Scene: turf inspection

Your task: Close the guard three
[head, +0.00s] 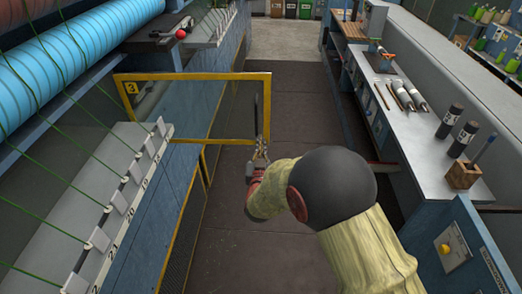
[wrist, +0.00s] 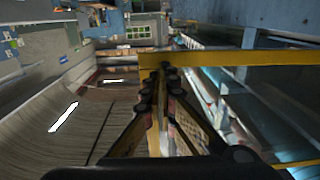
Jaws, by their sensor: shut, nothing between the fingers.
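Guard three (head: 205,77) is a yellow-framed clear panel with a "3" plate at its upper left corner. It stands swung out from the machine across the left part of the aisle, so it is open. A dark upright bar (head: 255,113) shows near its free right edge. My gripper (head: 262,150) is at the lower right corner of the frame, shut and empty. In the wrist view the guard's yellow frame (wrist: 240,58) runs across just beyond my gripper (wrist: 163,82). I cannot tell whether the fingers touch it.
The machine with blue rolls (head: 75,45) and a numbered rail (head: 125,195) lines the left side. A grey bench (head: 425,125) with dark cylinders and a wooden block (head: 462,174) lines the right. The aisle floor (head: 290,100) beyond the guard is clear.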

